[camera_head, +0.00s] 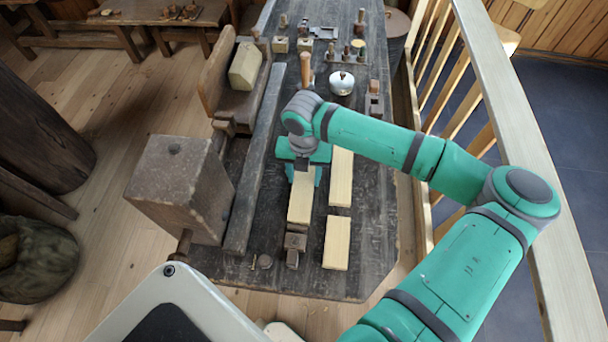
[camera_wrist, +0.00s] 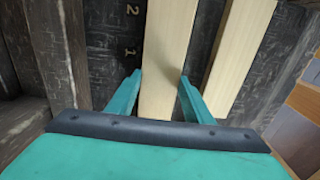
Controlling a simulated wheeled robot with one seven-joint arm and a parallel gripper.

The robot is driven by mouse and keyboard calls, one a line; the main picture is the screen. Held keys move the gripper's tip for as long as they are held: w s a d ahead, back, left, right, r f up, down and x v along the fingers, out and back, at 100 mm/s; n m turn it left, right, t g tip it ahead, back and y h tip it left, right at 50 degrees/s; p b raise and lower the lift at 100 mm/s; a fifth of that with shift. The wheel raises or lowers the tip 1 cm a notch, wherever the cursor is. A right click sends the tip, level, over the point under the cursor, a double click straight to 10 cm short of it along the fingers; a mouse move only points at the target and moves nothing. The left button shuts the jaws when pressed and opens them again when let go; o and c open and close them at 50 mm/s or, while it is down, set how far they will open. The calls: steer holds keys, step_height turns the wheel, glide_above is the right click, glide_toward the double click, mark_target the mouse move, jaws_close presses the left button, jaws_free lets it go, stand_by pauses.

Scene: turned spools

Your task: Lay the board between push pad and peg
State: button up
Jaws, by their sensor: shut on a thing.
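A pale board (camera_head: 300,205) lies lengthwise on the dark bench, its far end under my gripper (camera_head: 303,172). In the wrist view the same board (camera_wrist: 165,60) runs between the two green fingers of my gripper (camera_wrist: 160,88), which is shut on it. A small brown wooden block (camera_head: 295,241) stands at the board's near end; it may be the push pad, and I cannot tell whether they touch. A small peg-like piece (camera_head: 264,261) stands to its left. My gripper and arm hide the board's far end and whatever is beyond it.
Two more pale boards (camera_head: 341,178) (camera_head: 337,243) lie close on the right; one shows in the wrist view (camera_wrist: 240,55). A long dark rail (camera_head: 255,160) and a big wooden block (camera_head: 178,185) are on the left. A white round pot (camera_head: 341,83) and small blocks stand farther back.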

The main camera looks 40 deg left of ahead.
mark_target(304, 179)
stand_by(0.4)
steer(key=o, duration=1.6)
steer(key=shift+r, duration=3.95)
steer(key=shift+s, duration=0.1)
